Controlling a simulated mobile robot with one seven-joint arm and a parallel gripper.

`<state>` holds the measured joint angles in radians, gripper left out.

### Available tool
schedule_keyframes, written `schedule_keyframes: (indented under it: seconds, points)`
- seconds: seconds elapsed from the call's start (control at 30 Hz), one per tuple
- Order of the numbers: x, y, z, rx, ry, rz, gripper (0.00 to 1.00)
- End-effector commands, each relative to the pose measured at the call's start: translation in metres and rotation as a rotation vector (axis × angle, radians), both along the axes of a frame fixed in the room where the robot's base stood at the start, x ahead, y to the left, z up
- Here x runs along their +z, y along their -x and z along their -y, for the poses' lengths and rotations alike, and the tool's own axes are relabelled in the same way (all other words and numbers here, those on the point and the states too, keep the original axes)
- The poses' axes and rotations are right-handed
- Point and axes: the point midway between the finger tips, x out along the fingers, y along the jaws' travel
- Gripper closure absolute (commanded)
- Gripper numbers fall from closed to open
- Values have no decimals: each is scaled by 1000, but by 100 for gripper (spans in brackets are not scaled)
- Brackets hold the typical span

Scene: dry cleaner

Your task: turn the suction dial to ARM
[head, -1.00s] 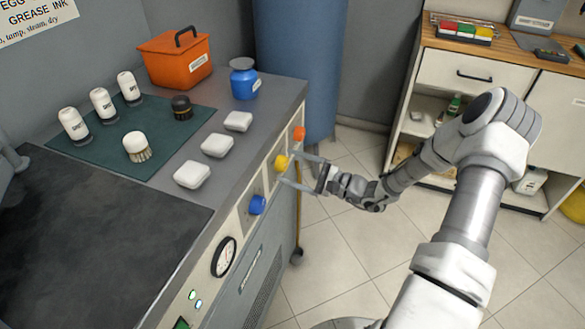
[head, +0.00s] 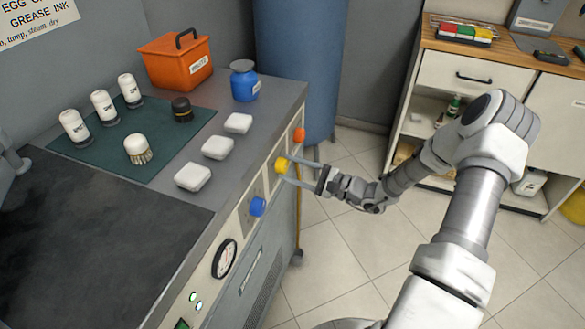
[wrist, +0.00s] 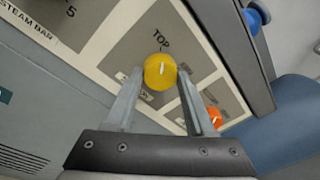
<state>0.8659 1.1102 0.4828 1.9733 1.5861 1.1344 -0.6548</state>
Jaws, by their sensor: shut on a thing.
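The yellow dial (head: 282,165) is on the front panel of the machine, between an orange dial (head: 299,135) and a blue dial (head: 257,206). In the wrist view the yellow dial (wrist: 160,71) has a short white mark, roughly in line with the printed word TOP above it. I cannot see the word ARM; part of the dial's plate is hidden by my fingers. My gripper (head: 290,166) reaches the panel from the right and is shut on the yellow dial, one finger on each side. It also shows in the wrist view (wrist: 160,78).
The orange dial is close beside one finger in the wrist view (wrist: 212,116). White pads (head: 217,147), a blue jar (head: 244,80) and an orange box (head: 175,60) stand on the machine top (head: 262,118). A blue drum (head: 297,60) stands behind.

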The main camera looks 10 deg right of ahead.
Motion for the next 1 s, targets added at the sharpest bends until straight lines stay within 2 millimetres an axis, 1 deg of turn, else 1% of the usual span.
schedule_keyframes:
  seconds: [0.27, 1.0]
  points:
    - [5, 0, 1, -1, -92, -136, 100]
    - [5, -1, 1, -2, -477, -715, 100]
